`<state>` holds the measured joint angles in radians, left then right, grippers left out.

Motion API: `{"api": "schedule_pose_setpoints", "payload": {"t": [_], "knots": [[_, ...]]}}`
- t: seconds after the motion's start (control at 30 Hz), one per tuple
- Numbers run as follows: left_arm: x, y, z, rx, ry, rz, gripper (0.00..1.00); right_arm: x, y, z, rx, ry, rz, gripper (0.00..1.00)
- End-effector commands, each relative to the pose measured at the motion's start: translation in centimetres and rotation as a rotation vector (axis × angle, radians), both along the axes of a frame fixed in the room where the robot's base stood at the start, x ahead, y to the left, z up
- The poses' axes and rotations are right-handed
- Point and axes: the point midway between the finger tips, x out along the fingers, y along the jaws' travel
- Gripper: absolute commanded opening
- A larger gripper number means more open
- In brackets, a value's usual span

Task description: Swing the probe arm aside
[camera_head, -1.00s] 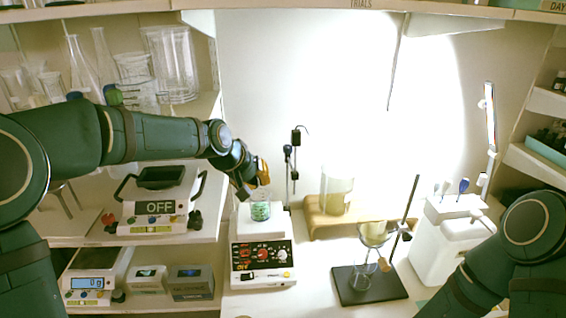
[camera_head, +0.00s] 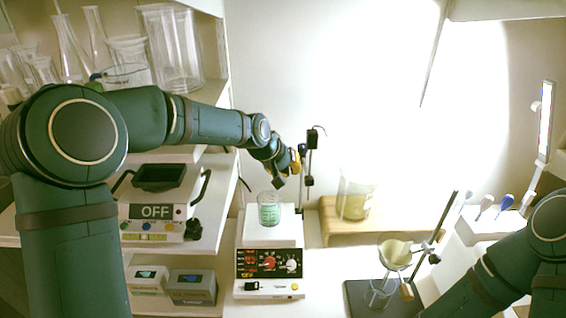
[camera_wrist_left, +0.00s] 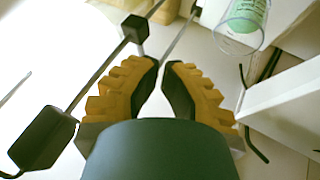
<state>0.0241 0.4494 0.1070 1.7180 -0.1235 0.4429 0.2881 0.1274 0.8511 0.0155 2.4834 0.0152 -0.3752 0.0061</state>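The probe stand (camera_head: 309,160) is a thin upright rod with black clamps behind the white stirrer (camera_head: 270,262). In the left wrist view its rod and black clamp (camera_wrist_left: 135,28) lie left of my fingers. My left gripper (camera_head: 299,160) is at the stand, above and right of the glass beaker (camera_head: 269,212) with green contents. In the left wrist view my left gripper (camera_wrist_left: 163,63) has its yellow fingertips almost together. A thin rod (camera_wrist_left: 180,34) runs up to the gap; I cannot tell whether it is gripped. My right gripper is out of view.
A wooden stand (camera_head: 345,235) with a glass vessel is right of the probe stand. A funnel (camera_head: 395,252) on a ring stand is at front right. Shelves of glassware and a device marked OFF (camera_head: 155,211) fill the left.

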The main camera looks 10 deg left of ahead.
Motion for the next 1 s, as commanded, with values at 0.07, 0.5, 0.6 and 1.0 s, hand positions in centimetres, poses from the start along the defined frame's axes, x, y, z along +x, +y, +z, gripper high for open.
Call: {"api": "schedule_pose_setpoints", "payload": {"t": [0.07, 0.5, 0.6, 1.0], "knots": [[0.6, -0.5, -1.1, 0.000, 0.001, 0.000, 0.00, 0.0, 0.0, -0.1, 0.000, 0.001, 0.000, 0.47], [1.9, -1.2, -2.9, 0.000, -0.001, 0.000, 0.00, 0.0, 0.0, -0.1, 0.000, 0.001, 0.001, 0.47], [1.9, -1.1, -3.0, 0.000, -0.001, 0.000, 0.00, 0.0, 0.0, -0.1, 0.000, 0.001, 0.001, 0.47], [1.8, -2.0, -3.0, 0.000, 0.001, -0.002, 0.00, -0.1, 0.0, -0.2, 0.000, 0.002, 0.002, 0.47]]}}
